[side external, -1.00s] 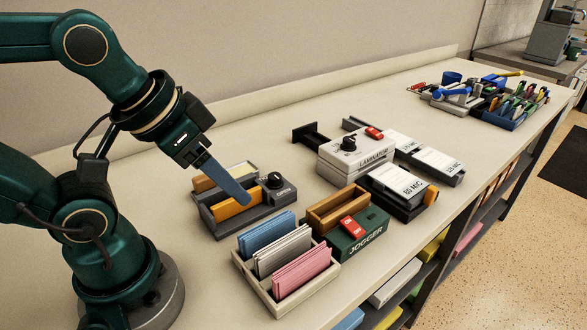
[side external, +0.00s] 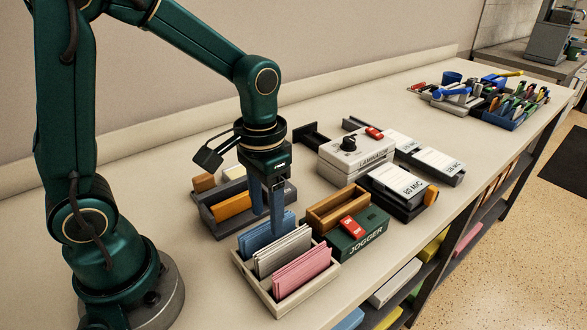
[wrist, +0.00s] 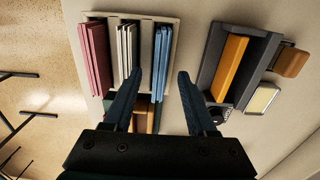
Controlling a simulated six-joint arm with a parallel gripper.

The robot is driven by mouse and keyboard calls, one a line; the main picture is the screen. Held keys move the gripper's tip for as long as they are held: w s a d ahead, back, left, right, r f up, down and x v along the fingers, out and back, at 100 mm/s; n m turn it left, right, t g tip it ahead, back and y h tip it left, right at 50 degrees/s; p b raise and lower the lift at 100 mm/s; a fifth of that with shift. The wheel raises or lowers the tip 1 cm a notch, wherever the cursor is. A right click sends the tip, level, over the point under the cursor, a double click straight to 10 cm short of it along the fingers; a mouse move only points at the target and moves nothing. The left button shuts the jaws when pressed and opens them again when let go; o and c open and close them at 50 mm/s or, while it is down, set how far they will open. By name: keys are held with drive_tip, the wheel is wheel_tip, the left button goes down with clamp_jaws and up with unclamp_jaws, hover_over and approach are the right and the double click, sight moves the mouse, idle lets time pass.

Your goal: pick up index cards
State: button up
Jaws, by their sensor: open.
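A cream tray (side external: 262,290) holds three stacks of index cards standing on edge: blue cards (side external: 258,240), white cards (side external: 283,252) and pink cards (side external: 301,271). My gripper (side external: 270,218) points down over the blue cards at the tray's back end, its dark blue fingers apart and partly covering that stack. In the wrist view, the blue cards (wrist: 162,50) lie between the open fingertips (wrist: 160,73), with the white cards (wrist: 127,45) left of them and the pink cards (wrist: 95,55) farthest left. I cannot tell whether either finger touches the cards.
A dark grey unit (side external: 216,228) with an orange block stands close behind the tray. A green jogger box (side external: 365,241) with a wooden trough is close to the tray's right. The laminator (side external: 350,148) and film boxes stand farther right. Bare counter lies in front-left.

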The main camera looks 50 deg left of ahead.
sight(267, 224)
drive_tip(key=shift+f, duration=1.7)
clamp_jaws()
drive_tip(key=shift+r, duration=0.1)
